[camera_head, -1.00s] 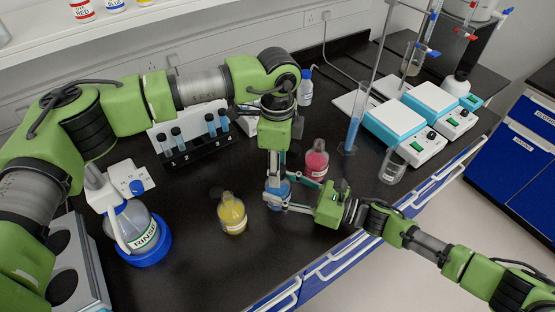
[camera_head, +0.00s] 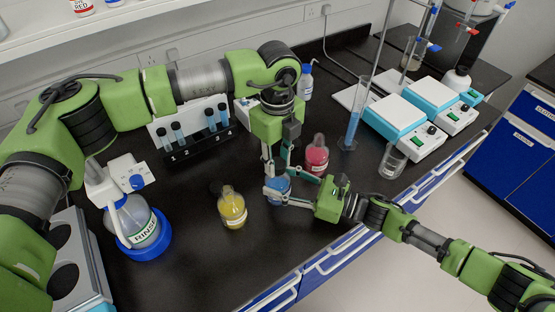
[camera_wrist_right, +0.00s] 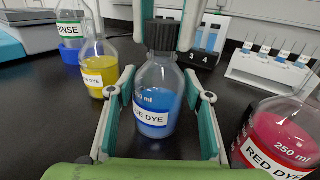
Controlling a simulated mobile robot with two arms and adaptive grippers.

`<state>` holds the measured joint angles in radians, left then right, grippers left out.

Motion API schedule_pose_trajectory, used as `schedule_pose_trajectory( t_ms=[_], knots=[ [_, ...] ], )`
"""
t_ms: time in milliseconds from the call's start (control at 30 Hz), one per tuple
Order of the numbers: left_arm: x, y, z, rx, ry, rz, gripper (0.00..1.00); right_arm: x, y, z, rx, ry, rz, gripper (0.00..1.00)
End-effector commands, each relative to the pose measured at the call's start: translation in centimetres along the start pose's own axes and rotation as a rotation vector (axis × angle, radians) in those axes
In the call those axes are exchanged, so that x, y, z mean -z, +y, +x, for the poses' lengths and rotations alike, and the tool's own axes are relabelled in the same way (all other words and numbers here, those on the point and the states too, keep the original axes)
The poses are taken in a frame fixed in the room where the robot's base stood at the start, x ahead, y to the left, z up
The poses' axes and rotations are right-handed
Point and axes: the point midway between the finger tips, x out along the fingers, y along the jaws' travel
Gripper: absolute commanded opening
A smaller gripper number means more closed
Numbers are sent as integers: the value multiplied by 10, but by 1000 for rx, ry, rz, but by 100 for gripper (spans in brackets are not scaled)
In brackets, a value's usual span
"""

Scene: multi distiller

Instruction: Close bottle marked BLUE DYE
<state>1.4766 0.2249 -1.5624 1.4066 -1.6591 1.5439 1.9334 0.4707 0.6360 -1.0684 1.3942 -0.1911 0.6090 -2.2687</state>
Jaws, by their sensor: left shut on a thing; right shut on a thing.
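The BLUE DYE bottle (camera_wrist_right: 155,108) stands upright on the black bench, holding blue liquid; in the head view its body (camera_head: 279,187) is partly hidden by my grippers. My right gripper (camera_head: 283,192) is shut on it from the side, with a finger on each side of the glass in the wrist view. A black cap (camera_wrist_right: 162,36) sits at the top of the bottle neck. My left gripper (camera_head: 277,172) comes down from above and is shut on the cap. I cannot tell how tight the cap is.
The yellow bottle (camera_head: 232,208) stands to the left and the RED DYE bottle (camera_head: 317,156) close behind right. Farther out are a RINSE bottle (camera_head: 141,226), a test tube rack (camera_head: 195,143), a graduated cylinder (camera_head: 352,128), a beaker (camera_head: 392,161) and hotplates (camera_head: 401,117).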

Motion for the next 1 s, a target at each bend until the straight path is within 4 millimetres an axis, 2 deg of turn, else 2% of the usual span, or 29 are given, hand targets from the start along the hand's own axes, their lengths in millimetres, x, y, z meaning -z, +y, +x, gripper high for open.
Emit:
schedule_pose_trajectory(
  t_ms=[1000],
  knots=[
    [0,-2,0,1,-4,1860,0,0,2,0,-3,-1,0,0]
  ],
)
